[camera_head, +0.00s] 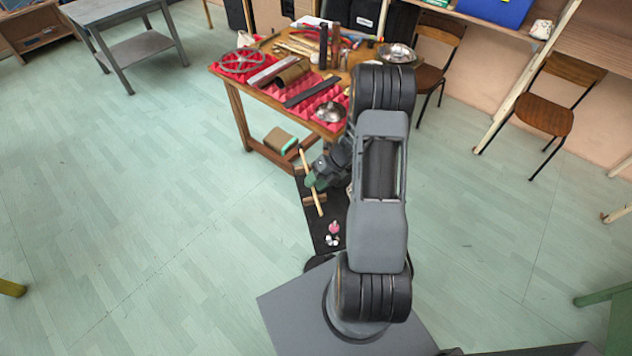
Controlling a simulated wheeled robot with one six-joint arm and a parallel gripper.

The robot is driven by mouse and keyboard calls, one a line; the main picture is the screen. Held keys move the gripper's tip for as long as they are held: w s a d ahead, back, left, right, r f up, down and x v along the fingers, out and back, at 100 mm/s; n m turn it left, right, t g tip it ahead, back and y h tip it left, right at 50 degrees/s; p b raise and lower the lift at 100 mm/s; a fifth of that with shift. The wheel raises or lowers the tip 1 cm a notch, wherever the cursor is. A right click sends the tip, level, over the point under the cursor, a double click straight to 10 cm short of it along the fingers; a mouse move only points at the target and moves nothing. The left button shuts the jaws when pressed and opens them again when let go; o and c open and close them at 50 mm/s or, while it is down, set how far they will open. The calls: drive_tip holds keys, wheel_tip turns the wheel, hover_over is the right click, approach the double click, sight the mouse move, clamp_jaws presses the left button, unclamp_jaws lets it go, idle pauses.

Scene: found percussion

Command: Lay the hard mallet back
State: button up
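A pale wooden stick (312,186), which looks like the hard mallet, lies across the fingertips of my gripper (311,181). Its head cannot be made out clearly. My gripper, with green at its tips, appears shut on the stick's middle, above a black surface in front of the table. The stick slants from upper left to lower right. Several thin wooden sticks (293,45) lie at the back of the table (232,90); I cannot tell their heads.
The table holds red foam, a spoked wheel (241,60), metal bars, a tube and metal bowls (330,112). A pink-topped item (333,228) stands on the black surface (324,243). A box (280,140) is under the table.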

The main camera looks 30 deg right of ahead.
drive_tip(key=shift+d, duration=0.1)
drive_tip(key=b+v, duration=0.1)
drive_tip(key=v, duration=1.2)
drive_tip(key=shift+d+r+b, duration=0.2)
drive_tip(key=shift+r+b, duration=0.1)
